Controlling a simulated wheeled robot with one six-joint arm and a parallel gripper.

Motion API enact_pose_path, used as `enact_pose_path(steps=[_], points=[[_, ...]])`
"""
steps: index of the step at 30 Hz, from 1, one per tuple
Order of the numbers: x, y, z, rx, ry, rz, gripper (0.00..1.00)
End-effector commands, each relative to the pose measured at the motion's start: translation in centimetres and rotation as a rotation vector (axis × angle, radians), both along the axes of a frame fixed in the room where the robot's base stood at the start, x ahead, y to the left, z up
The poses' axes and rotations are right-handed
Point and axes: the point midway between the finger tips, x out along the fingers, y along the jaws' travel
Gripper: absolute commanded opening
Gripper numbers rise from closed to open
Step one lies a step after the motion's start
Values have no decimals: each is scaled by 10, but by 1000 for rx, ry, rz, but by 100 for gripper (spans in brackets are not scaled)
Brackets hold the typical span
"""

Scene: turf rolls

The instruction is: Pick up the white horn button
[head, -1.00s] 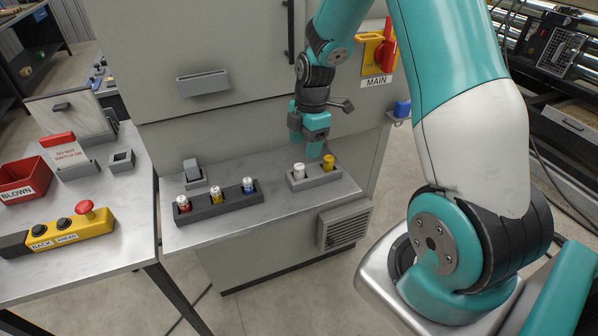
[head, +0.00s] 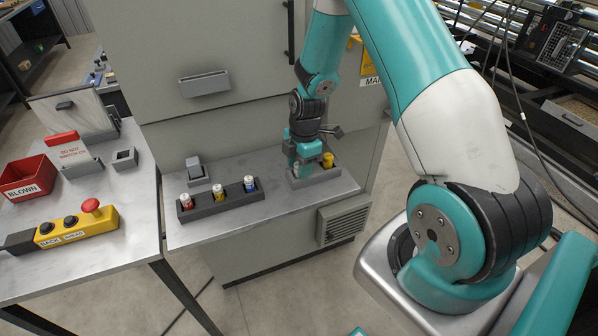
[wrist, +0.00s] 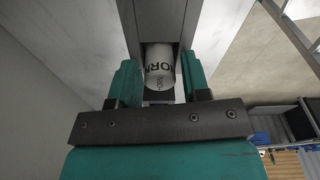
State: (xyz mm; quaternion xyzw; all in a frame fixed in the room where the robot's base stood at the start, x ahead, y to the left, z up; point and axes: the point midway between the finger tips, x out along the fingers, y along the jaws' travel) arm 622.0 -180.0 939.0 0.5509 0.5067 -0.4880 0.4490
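The white horn button (wrist: 159,67) is a small white cylinder with dark lettering that reads "HOR…" in the wrist view. It stands in a dark grey holder (head: 329,178) on the metal shelf. My gripper (wrist: 162,82) is lowered over it, one teal finger on each side. The fingers look open, with a small gap at least on the right side. In the head view my gripper (head: 303,173) hides the white button.
A longer dark holder (head: 217,204) with red, yellow and blue-marked cylinders stands left on the shelf. A grey cabinet (head: 240,125) rises behind. The left table carries a red "BLOWN" bin (head: 28,178) and a yellow button box (head: 75,229). Bare shelf lies between the holders.

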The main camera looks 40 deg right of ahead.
Motion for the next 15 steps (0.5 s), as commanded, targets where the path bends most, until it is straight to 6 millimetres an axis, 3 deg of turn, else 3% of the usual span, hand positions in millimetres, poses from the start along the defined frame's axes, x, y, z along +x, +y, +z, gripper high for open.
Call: enact_pose_path(steps=[1,4,5,15], points=[[0,0,0,0,0,0,31],[0,0,0,0,0,0,8],[0,0,0,0,0,0,5],[0,0,3,0,-1,0,5]])
